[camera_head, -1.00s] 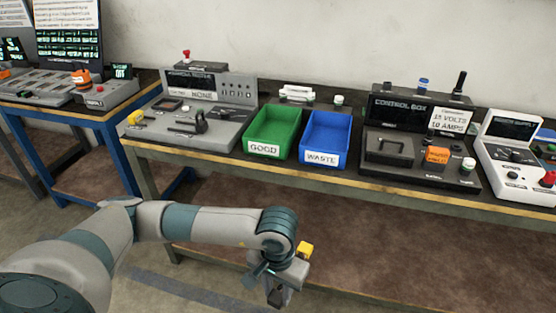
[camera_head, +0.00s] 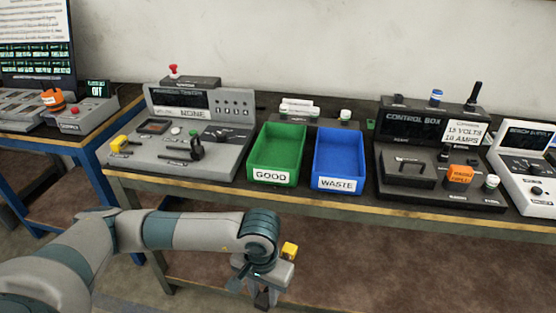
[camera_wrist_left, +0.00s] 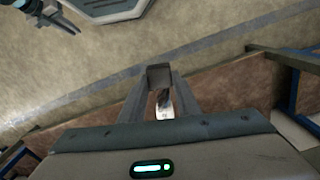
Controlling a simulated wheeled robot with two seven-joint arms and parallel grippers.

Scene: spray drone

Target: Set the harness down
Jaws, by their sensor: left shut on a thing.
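My left gripper (camera_head: 264,296) hangs low in front of the bench, below its front edge. It is shut on a small piece that I take for the harness, with a yellow block (camera_head: 289,250) showing beside the wrist. In the left wrist view a dark grey block with a bright metal part (camera_wrist_left: 161,102) sits between the fingers; the rest of the harness is hidden. The tester (camera_head: 195,130) on the bench reads NONE and has a yellow piece (camera_head: 120,143) at its left. An arm end, probably my right gripper (camera_wrist_left: 60,20), shows at the wrist view's top left, its jaws unclear.
A green GOOD bin (camera_head: 275,178) and a blue WASTE bin (camera_head: 338,183) stand side by side on the bench (camera_head: 230,196), both looking empty. The control box (camera_head: 425,150) and a white unit (camera_head: 530,165) stand to their right. A blue-framed table (camera_head: 85,160) is at left.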

